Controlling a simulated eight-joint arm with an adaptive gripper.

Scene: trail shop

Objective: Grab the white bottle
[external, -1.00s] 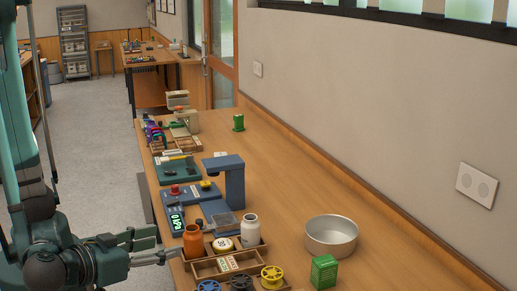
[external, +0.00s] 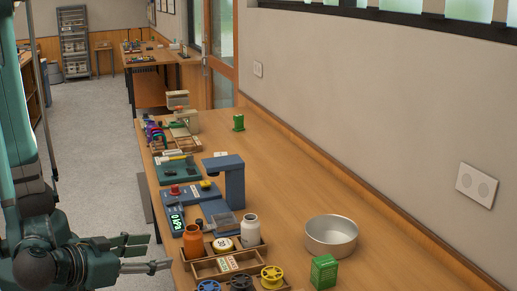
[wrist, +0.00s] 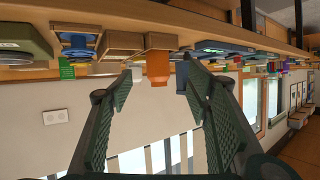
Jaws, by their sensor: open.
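The white bottle (external: 249,231) stands upright at the far right corner of a wooden tray in the external view. In the upside-down wrist view a small white part, likely this bottle (wrist: 137,73), shows beside the orange bottle, mostly hidden. The orange bottle (external: 193,242) stands at the tray's left, between my gripper and the white bottle. It is central in the wrist view (wrist: 157,66). My gripper (external: 159,253) is open and empty, left of the tray and apart from both bottles, its fingers pointing toward them.
The wooden tray (external: 203,268) also holds spools and a round tin. A blue stand (external: 234,183) rises just behind the bottles. A metal bowl (external: 331,237) and a green box (external: 324,271) stand to the right.

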